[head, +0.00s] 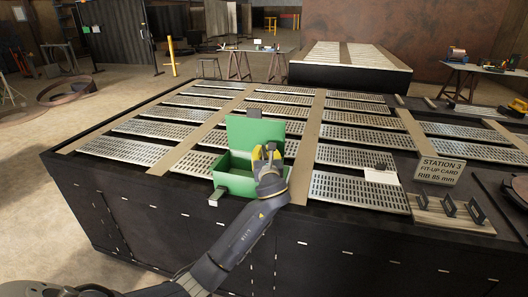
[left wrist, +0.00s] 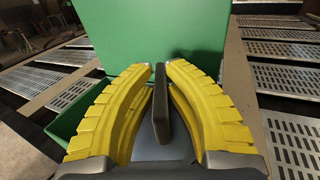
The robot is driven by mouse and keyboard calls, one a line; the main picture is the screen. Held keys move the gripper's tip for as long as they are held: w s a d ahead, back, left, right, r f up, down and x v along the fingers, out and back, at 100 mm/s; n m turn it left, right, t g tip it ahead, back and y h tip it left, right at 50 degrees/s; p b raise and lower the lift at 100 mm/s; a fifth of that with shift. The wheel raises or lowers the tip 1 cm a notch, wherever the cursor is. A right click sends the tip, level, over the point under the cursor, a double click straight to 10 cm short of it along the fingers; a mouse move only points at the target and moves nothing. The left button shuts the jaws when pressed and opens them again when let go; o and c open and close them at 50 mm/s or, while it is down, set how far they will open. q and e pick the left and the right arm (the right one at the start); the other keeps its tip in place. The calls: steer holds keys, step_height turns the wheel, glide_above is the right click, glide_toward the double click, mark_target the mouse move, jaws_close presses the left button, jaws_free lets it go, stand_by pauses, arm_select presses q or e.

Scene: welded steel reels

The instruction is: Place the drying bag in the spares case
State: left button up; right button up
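The spares case (head: 236,183) is a green box with its lid (head: 256,133) standing open at the back, on the slatted table. My left gripper (head: 268,152), with yellow fingers, is over the right part of the case, in front of the lid. In the left wrist view its fingers (left wrist: 160,68) are closed in on a thin dark grey slab, which looks like the drying bag (left wrist: 161,105), seen nearly edge-on. The green lid (left wrist: 150,30) fills the background there. The arm and gripper hide part of the case's inside. My right gripper is not in view.
A small grey block (head: 216,197) sits by the case's front left corner. A dark item lies by a white card (head: 382,177) to the right. The station sign (head: 440,170) and a wooden rack (head: 450,213) stand further right. Bare slats (head: 125,149) lie left.

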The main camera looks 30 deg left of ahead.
arm_select(q)
steer(key=o, duration=0.4)
